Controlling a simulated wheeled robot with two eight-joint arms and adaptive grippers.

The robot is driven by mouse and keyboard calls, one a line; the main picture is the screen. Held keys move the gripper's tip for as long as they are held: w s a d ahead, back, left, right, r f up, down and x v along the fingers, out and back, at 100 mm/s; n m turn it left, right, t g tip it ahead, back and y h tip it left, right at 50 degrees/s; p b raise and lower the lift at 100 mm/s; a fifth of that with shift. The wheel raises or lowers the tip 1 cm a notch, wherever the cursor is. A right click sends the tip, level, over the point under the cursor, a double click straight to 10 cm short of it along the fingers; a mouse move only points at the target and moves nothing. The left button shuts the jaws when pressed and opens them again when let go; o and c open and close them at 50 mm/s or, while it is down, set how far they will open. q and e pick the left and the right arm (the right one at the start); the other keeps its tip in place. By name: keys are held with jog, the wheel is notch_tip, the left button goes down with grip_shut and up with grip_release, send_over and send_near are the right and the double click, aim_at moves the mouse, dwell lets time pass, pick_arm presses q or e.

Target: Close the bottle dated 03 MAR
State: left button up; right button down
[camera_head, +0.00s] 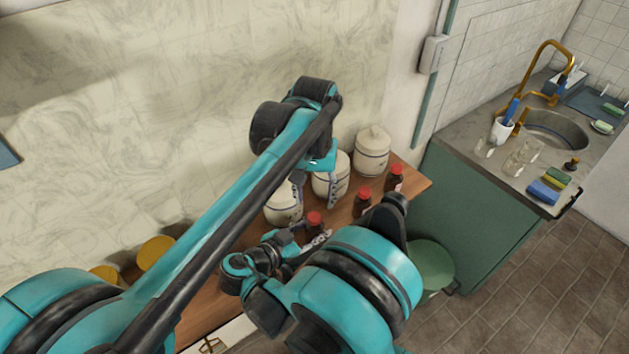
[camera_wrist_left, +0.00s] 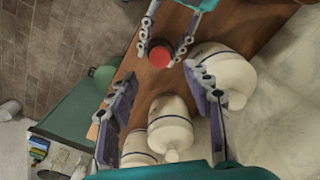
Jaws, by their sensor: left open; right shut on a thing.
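A small dark bottle (camera_head: 315,230) with a red cap (camera_head: 314,217) stands upright over the wooden top, in front of the white jars. My right gripper (camera_head: 303,241) is shut on this bottle; its fingers also show around it in the left wrist view (camera_wrist_left: 165,48). The red cap shows there from above (camera_wrist_left: 160,56). I cannot tell how tightly it sits. My left gripper (camera_head: 315,195) is open and empty above the bottle, with its fingers (camera_wrist_left: 160,74) apart on either side of the cap's line. Two more red-capped bottles stand to the right (camera_head: 361,203) (camera_head: 394,179). No date is readable.
White lidded jars (camera_head: 371,152) (camera_head: 330,178) (camera_head: 284,204) line the wall behind the bottles. Yellow-lidded things (camera_head: 156,253) stand at left. A green bin (camera_head: 431,264) stands beyond the wooden top's (camera_head: 412,183) right end, near the sink counter (camera_head: 462,150).

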pick_arm(q)
notch_tip(320, 180, up, 5)
jog(key=shift+r, duration=0.2)
pick_arm(e)
jog(key=c, duration=0.8)
grip_release()
jog(key=v, duration=1.2)
